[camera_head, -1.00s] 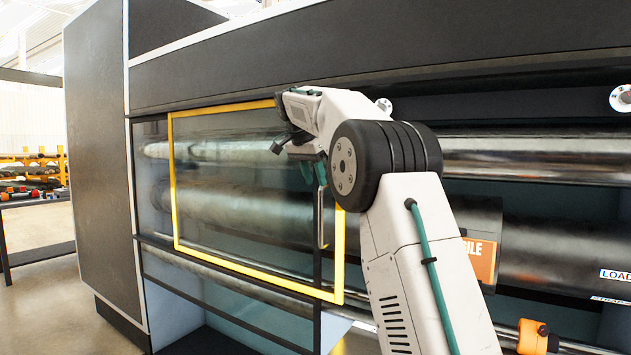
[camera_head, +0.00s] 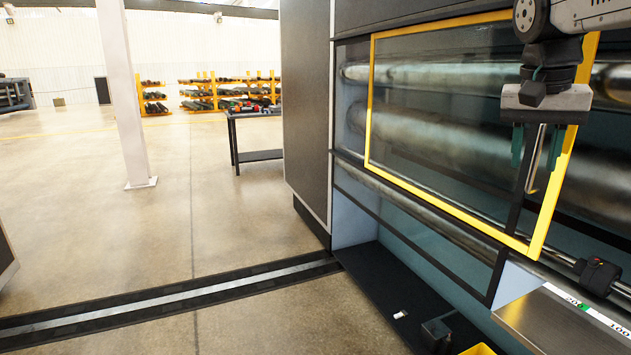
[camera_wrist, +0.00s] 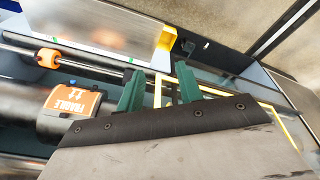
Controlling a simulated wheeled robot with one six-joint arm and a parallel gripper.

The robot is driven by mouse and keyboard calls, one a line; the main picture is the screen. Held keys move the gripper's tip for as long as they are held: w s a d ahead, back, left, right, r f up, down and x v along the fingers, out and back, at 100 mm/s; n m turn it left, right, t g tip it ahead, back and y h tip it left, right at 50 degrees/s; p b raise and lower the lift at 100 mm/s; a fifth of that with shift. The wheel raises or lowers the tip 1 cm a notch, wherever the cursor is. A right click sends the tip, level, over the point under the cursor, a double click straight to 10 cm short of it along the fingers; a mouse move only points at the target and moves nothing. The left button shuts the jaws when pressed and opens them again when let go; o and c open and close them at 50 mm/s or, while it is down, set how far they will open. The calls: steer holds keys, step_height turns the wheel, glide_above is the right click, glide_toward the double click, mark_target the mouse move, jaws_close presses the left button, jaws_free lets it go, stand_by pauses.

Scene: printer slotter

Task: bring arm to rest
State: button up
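My gripper (camera_head: 536,158) hangs at the upper right of the head view, in front of the machine's yellow-framed clear door (camera_head: 370,100). Its two green fingers point down and stand apart with nothing between them. They also show apart in the wrist view (camera_wrist: 160,72). The door looks shut. Its vertical handle (camera_head: 534,165) appears behind the fingers in the head view; I cannot tell how far apart they are. Most of my arm is outside the head view, at the upper right.
Metal rollers (camera_head: 440,125) lie behind the door. An orange collar (camera_wrist: 48,58) and a roll with an orange "FRAGILE" label (camera_wrist: 72,101) show in the wrist view. A table (camera_head: 255,113) and yellow racks (camera_head: 205,92) stand far back. The floor at left is clear around a pillar (camera_head: 122,90).

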steer(key=s+a+f+n+y, duration=0.1)
steer(key=s+a+f+n, duration=0.2)
steer(key=s+f, duration=0.6)
steer(key=s+a+f+n+y, duration=0.1)
steer(key=s+a+f+n, duration=0.3)
steer(key=s+f, duration=0.5)
steer(key=s+a, duration=0.1)
steer(key=s, duration=0.3)
steer(key=shift+a+f, duration=0.2)
steer(key=shift+a, duration=0.05)
